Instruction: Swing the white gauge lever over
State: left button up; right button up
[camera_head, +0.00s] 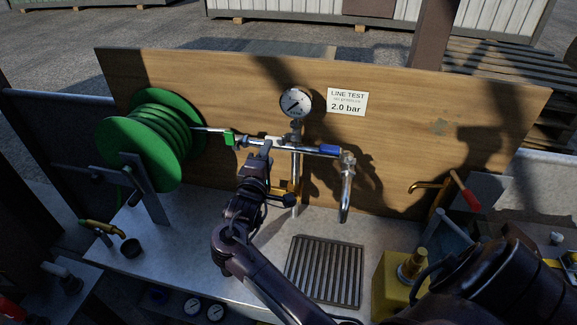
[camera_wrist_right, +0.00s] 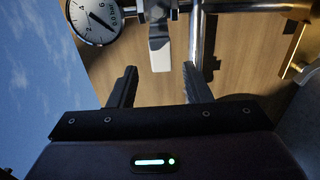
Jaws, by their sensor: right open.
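The white gauge lever (camera_wrist_right: 160,45) shows in the right wrist view as a pale flat bar under the pipework, beside the round pressure gauge (camera_wrist_right: 92,20). My right gripper (camera_wrist_right: 161,78) is open, with one finger on either side of the lever's line. The lever's end lies just beyond the fingertips, and no contact shows. In the head view my right gripper (camera_head: 262,150) is at the pipe, left of and below the gauge (camera_head: 296,102). It hides most of the lever there. My left gripper is not in view.
A green hose reel (camera_head: 150,140) stands left, with a green handle (camera_head: 229,138) on the pipe. A blue handle (camera_head: 330,151) and a spout (camera_head: 346,190) are to the right. A wooden board (camera_head: 420,120) backs the pipework. A drain grate (camera_head: 325,270) lies in the bench.

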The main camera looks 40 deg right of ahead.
aim_at(274, 144)
jog(key=b+x, duration=0.2)
jog(key=x, duration=0.1)
jog(key=b+x, duration=0.1)
jog(key=shift+w+d+f, duration=0.15)
jog(key=shift+f, duration=0.15)
jog(key=shift+w+d+r, duration=0.25)
jog(key=shift+r, duration=0.05)
jog(key=shift+p, duration=0.3)
jog(key=shift+f, duration=0.1)
jog(key=shift+c, duration=0.4)
